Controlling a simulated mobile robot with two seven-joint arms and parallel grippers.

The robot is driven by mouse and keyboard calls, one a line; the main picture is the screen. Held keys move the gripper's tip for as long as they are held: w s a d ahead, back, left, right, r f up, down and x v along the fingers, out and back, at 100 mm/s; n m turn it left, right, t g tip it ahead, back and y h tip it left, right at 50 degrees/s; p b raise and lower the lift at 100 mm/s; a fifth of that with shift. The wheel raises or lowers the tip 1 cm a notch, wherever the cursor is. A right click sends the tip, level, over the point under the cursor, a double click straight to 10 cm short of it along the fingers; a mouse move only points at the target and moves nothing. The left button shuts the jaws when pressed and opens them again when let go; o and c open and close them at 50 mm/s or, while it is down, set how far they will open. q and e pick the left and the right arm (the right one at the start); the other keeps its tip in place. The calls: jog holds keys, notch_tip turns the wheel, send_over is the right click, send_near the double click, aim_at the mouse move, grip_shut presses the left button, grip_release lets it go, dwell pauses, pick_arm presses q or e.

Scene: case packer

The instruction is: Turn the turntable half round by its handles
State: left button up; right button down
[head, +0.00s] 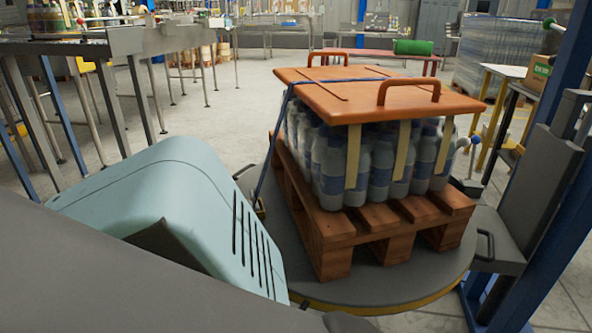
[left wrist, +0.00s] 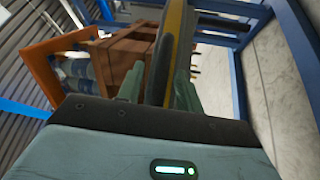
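The turntable (head: 380,285) is a round grey disc with a yellow rim, low in the middle of the head view. One dark handle (head: 485,247) stands at its right edge. The near-left edge is hidden behind my left arm's pale teal housing. In the left wrist view the turntable's yellow-and-grey edge (left wrist: 168,45) runs between the fingers of my left gripper (left wrist: 158,88). The fingers stand apart; no handle can be made out between them, and contact cannot be told. My right gripper is in neither view.
On the turntable stands a wooden pallet (head: 338,232) of bottles (head: 330,170) under an orange board (head: 345,92) with two handles and a blue strap. A blue post (head: 560,190) rises close at the right.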

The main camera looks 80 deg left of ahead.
pick_arm(q)
jog(key=s+f, duration=0.1)
jog(key=s, duration=0.6)
jog(key=shift+s+d+p, duration=0.3)
jog(key=shift+s+d, duration=0.05)
jog(key=shift+d, duration=0.05)
